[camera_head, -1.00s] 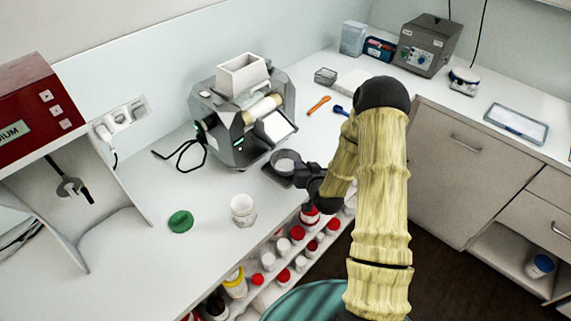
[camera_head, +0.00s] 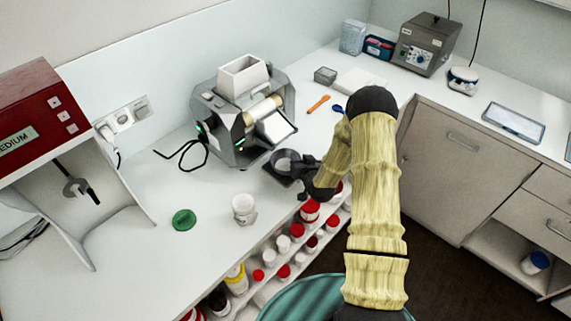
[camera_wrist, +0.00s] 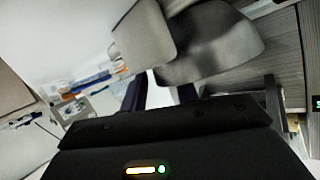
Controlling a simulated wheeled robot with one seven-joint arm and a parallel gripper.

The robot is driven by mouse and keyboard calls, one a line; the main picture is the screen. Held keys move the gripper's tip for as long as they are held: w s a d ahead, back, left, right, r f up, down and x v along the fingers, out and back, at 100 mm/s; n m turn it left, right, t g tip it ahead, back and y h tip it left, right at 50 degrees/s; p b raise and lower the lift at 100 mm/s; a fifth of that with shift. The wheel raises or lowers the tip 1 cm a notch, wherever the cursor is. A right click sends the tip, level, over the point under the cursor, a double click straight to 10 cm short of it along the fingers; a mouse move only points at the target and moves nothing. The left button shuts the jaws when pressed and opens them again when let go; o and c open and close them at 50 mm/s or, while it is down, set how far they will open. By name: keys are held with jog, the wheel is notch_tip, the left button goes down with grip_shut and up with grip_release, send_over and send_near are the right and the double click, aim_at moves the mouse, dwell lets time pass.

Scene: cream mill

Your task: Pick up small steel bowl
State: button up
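In the wrist view the bowl (camera_wrist: 143,42) is a large, close grey shape just past the fingertips. My gripper (camera_wrist: 162,92) shows two dark fingers standing apart, with a light gap between them. Whether they touch the bowl's wall is not clear.
The mill (camera_head: 240,110) with its white hopper stands just behind the bowl. A white jar (camera_head: 244,208) and a green lid (camera_head: 184,220) lie to the left. Orange (camera_head: 318,104) and blue (camera_head: 338,108) spoons lie behind right. A shelf of lidded jars is below the edge.

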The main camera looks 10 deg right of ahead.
dwell(0.3)
grip_shut()
jog(key=shift+b, duration=0.3)
jog(key=shift+s+d+r, duration=0.1)
jog(key=shift+r, duration=0.05)
notch_tip(320, 180, up, 7)
jog(key=b, duration=0.3)
jog(key=s+d+b, duration=0.5)
jog(key=s+d, duration=0.6)
jog(key=s, duration=0.5)
jog(key=shift+d, duration=0.3)
